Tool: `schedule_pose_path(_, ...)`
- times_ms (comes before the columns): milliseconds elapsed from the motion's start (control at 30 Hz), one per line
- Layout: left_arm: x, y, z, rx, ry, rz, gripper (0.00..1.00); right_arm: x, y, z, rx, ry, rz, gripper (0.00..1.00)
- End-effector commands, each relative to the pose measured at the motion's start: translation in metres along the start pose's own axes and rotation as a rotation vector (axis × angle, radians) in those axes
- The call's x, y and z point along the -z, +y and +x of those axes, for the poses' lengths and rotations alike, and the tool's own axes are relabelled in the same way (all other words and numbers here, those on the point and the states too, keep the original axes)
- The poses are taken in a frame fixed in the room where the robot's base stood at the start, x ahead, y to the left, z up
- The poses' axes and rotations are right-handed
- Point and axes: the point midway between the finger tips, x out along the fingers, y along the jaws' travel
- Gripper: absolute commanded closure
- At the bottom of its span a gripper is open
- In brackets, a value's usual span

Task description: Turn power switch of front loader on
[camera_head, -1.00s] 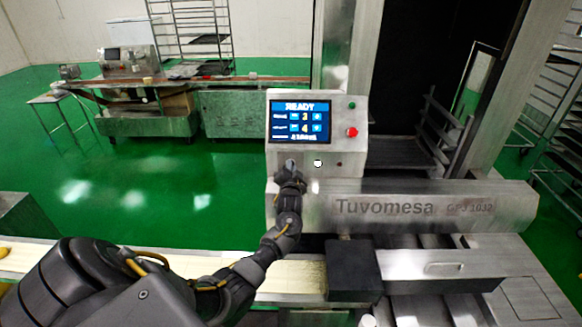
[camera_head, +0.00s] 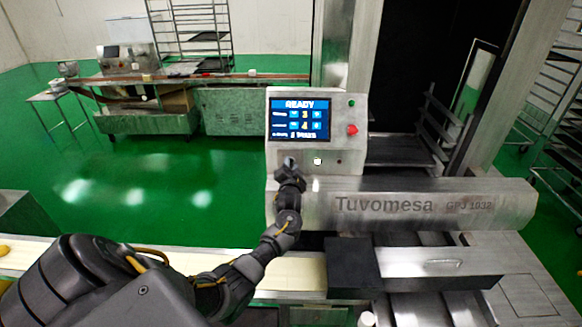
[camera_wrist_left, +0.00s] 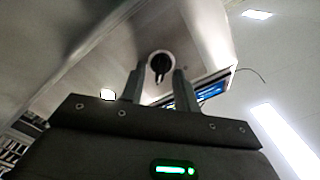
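The front loader's control panel (camera_head: 350,118) stands in the middle of the head view. Its screen (camera_head: 300,119) is lit and reads READY. My left gripper (camera_wrist_left: 160,76) is open, with one finger on each side of the switch. Whether the fingers touch it I cannot tell. In the head view my left gripper (camera_head: 290,166) is at the panel's lower left and largely hides the switch. My right gripper is in neither view.
A pale lit button (camera_head: 317,161) sits right of my left gripper. A red button (camera_head: 352,130) and a small green one (camera_head: 351,103) are on the panel's right side. The steel Tuvomesa housing (camera_head: 480,203) juts out below. A conveyor belt (camera_head: 200,262) runs beneath my left arm.

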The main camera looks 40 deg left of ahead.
Motion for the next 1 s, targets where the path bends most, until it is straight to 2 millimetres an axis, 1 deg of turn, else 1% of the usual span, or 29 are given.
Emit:
schedule_pose_path(167,0.0,0.0,-0.002,0.0,0.001,-0.001,0.69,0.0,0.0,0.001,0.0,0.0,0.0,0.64)
schedule_pose_path(267,-0.001,0.002,-0.01,0.0,0.002,-0.001,0.69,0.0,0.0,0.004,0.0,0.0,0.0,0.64)
schedule_pose_path(367,-0.002,0.003,-0.024,-0.001,0.002,-0.001,0.69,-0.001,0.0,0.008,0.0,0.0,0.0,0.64)
schedule_pose_path(600,-0.002,0.003,-0.07,-0.001,0.001,-0.003,0.69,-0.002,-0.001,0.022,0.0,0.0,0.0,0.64)
schedule_pose_path(700,-0.002,0.003,-0.086,-0.002,0.001,-0.003,0.69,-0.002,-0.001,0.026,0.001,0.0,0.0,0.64)
schedule_pose_path(833,-0.001,0.002,-0.101,-0.001,0.0,-0.002,0.69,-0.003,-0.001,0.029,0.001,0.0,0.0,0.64)
schedule_pose_path(1000,0.0,0.0,-0.108,0.0,0.0,-0.001,0.69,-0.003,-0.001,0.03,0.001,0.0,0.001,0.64)
